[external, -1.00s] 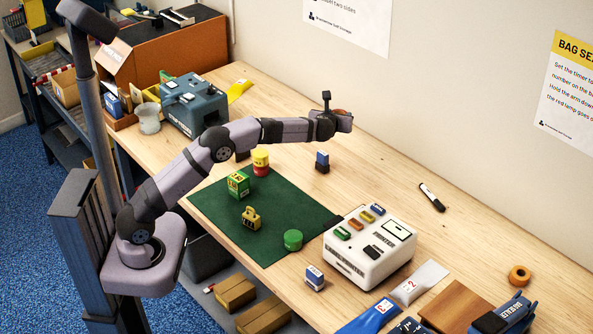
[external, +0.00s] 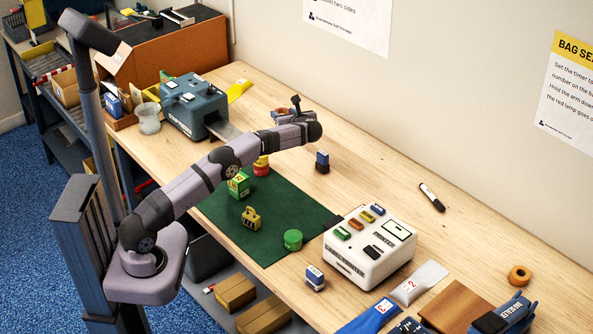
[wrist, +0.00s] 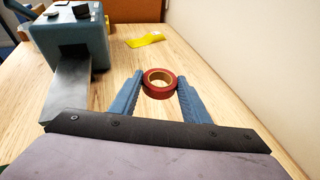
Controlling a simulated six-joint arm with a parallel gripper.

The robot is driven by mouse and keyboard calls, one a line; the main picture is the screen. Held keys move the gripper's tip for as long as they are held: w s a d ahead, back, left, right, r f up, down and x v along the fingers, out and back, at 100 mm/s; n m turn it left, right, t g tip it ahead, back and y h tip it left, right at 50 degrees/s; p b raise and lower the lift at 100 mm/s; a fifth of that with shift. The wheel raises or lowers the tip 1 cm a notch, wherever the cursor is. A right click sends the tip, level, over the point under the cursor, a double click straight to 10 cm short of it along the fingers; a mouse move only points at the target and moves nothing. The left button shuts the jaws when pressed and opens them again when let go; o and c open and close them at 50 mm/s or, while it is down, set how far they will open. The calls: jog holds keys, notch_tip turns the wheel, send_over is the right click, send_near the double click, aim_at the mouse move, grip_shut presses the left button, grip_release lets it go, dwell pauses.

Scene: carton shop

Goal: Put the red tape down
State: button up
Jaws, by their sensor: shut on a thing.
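The red tape (wrist: 160,84) is a roll with a tan core. In the wrist view it sits between the two blue fingertips of my gripper (wrist: 160,88), which touch it on both sides. In the external view my gripper (external: 284,114) is over the back part of the wooden table, and the tape's reddish rim (external: 277,113) shows at its far end. I cannot tell whether the tape touches the wood or hangs just above it.
A blue-grey machine (external: 194,105) with a metal tongue (wrist: 68,88) stands left of my gripper. A yellow piece (wrist: 146,39) lies beyond the tape. The wood around the tape is clear, with the wall behind.

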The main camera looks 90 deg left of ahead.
jog(key=shift+f+p, duration=0.6)
jog(key=shift+f, duration=3.5)
jog(key=shift+f, duration=0.15)
jog(key=shift+f+b, duration=0.35)
jog(key=shift+b, duration=0.05)
jog(key=shift+f, duration=0.15)
jog(key=o, duration=1)
